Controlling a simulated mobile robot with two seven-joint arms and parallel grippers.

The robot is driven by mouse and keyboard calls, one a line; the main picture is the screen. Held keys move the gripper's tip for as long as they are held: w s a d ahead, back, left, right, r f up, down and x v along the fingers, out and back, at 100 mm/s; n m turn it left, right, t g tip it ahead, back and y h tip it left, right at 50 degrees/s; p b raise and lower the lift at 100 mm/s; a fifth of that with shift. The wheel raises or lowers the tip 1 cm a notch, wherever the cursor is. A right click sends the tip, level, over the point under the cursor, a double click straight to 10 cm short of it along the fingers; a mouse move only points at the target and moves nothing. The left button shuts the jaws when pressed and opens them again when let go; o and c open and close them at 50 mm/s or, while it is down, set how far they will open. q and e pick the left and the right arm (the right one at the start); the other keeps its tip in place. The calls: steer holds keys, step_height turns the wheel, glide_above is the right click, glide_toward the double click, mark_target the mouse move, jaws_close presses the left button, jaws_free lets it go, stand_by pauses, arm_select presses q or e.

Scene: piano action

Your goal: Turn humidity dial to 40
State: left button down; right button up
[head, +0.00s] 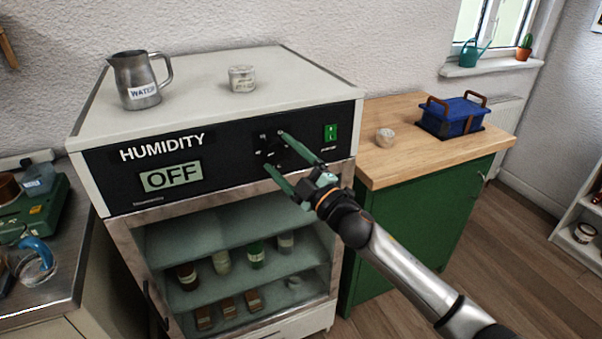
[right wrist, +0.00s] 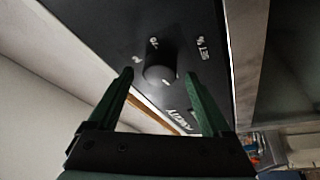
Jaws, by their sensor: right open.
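The humidity cabinet (head: 335,112) has a black front panel with a display (head: 171,176) that reads OFF under the word HUMIDITY. A small black dial sits on this panel; in the right wrist view the dial (right wrist: 160,58) shows clearly, with a pale mark near its lower edge. Small white markings surround it. My right gripper (head: 275,150) is open, its green fingers pointing at the panel. In the right wrist view the fingertips (right wrist: 160,77) stand on either side of the dial, with visible gaps. The dial is hard to make out in the head view. My left gripper is not in view.
A green switch (head: 331,132) is right of the dial. A metal water jug (head: 138,80) and a small jar (head: 242,78) stand on the cabinet top. Glass-fronted shelves with several jars are below. A wooden counter (head: 400,160) with a blue toolbox (head: 452,117) stands right.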

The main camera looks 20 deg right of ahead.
arm_select(q)
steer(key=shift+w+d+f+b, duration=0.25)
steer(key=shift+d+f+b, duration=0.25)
steer(key=shift+b, duration=0.35)
arm_select(e)
steer(key=v, duration=1.1)
steer(key=shift+s+d, duration=0.15)
steer(key=shift+s, duration=0.2)
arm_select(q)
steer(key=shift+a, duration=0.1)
arm_select(e)
steer(key=shift+f, duration=0.2)
